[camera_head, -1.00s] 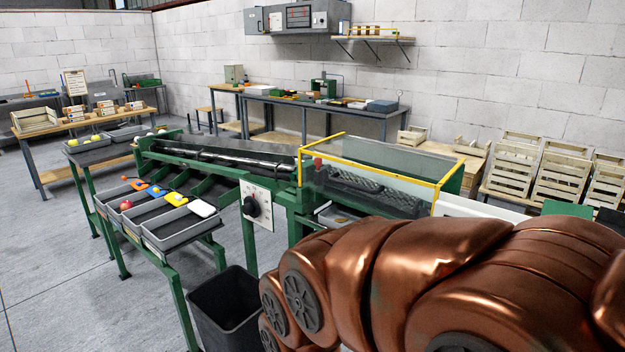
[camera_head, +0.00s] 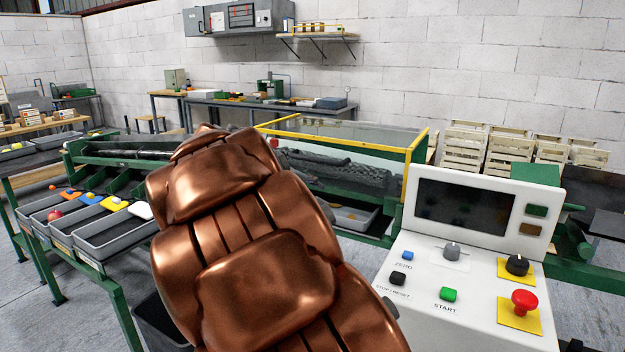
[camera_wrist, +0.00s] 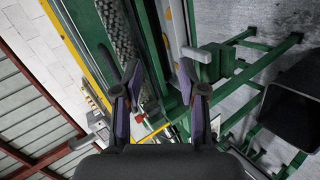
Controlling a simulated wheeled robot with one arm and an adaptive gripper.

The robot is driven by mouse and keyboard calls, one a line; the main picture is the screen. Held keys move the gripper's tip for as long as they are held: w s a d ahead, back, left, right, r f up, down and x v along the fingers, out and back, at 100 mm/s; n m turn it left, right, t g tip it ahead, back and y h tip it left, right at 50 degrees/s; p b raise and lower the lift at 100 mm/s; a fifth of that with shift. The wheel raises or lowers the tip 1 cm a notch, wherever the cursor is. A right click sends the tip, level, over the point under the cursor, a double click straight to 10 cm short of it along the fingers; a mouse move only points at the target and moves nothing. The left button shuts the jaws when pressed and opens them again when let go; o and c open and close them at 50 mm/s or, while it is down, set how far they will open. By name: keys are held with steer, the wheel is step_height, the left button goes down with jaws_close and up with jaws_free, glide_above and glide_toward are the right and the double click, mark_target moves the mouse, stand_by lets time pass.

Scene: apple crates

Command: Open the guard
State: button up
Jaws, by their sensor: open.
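The guard (camera_head: 417,142) is a clear cover with a yellow frame, sitting down over the dark roller bed (camera_head: 350,170) of the green machine. A small red part (camera_head: 274,143) is at its left end. My copper arm crosses in front of the guard's left part and hides my gripper in the head view. In the wrist view, my gripper (camera_wrist: 160,72) is open and empty. A yellow frame bar (camera_wrist: 72,48) runs along the left there, and the red part (camera_wrist: 141,114) shows between the fingers. I cannot tell whether a finger touches the frame.
A white control panel (camera_head: 470,262) with a red button stands at right. Grey trays (camera_head: 115,232) of fruit are at left. A black bin (camera_wrist: 290,105) stands on the floor. Wooden crates (camera_head: 465,150) and a bench (camera_head: 215,105) are along the wall.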

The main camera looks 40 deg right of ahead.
mark_target(312, 159)
steer(key=shift+w+d+r+n+t+h+b, duration=0.4)
steer(key=shift+w+d+h+b, duration=0.2)
steer(key=shift+w+d, duration=1.5)
steer(key=shift+w+d+r+n+t+h+b, duration=0.35)
steer(key=shift+w+d+n+h+b, duration=0.2)
steer(key=shift+w+d, duration=1.55)
steer(key=shift+w+d+r+n+t+h+b, duration=0.35)
steer(key=shift+w+d+n+h+b, duration=0.25)
steer(key=shift+w+d, duration=1.5)
steer(key=shift+s+d, duration=0.15)
steer(key=shift+s, duration=0.05)
steer(key=shift+c, duration=0.3)
jaws_close()
